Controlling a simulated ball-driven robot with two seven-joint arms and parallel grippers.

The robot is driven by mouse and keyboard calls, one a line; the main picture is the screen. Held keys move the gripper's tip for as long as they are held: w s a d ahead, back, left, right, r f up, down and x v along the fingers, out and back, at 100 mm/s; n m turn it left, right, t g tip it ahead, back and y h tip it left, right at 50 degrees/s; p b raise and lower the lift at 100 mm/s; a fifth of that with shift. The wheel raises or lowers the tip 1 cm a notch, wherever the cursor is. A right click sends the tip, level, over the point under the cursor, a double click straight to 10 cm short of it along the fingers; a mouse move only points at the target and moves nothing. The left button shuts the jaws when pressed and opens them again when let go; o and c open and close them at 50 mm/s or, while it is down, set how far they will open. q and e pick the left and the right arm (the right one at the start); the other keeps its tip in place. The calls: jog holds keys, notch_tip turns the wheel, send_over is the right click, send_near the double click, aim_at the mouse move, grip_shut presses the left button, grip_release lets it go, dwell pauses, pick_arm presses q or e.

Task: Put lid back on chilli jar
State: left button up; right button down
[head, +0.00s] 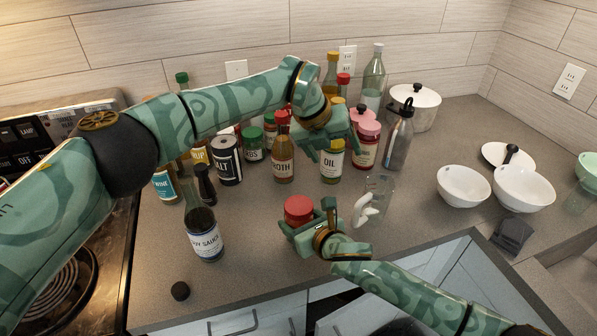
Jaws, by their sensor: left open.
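A round red lid (298,207) shows at the fingers of my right gripper (309,226), low over the front of the counter. Whether a jar is under it is hidden, and I cannot tell if the fingers press on it. My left gripper (332,146) is open, over the back row of bottles, just above and behind the oil bottle (331,168). A jar with red contents and a pinkish-red lid (367,150) stands just right of it. No chilli label is readable, so I cannot tell which jar is the chilli jar.
A broth bottle (283,160), salt jar (227,163) and soy sauce bottle (205,240) stand to the left. A clear glass (378,190) is near my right gripper. White bowls (463,187) are at the right.

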aim_at(299, 205)
pick_arm(q)
jog(key=s+a+n+g+y, duration=0.1)
jog(key=a, duration=0.1)
jog(key=s+a+f+n+g+y, duration=0.1)
jog(key=a+n+y, duration=0.1)
jog(key=a, duration=0.1)
jog(key=s+a+f+n+y, duration=0.1)
jog(key=s+a, duration=0.1)
jog(key=shift+s+a+f+n+g+y, duration=0.1)
jog(key=shift+a+f+n+g+y, duration=0.1)
jog(key=shift+n+g+y, duration=0.15)
pick_arm(e)
jog(key=shift+f, duration=0.2)
pick_arm(q)
jog(key=shift+s+n+g, duration=0.25)
jog(key=shift+s, duration=0.1)
jog(key=shift+s+d+f, duration=0.1)
jog(key=shift+s+f, duration=0.05)
jog(key=shift+f, duration=3.85)
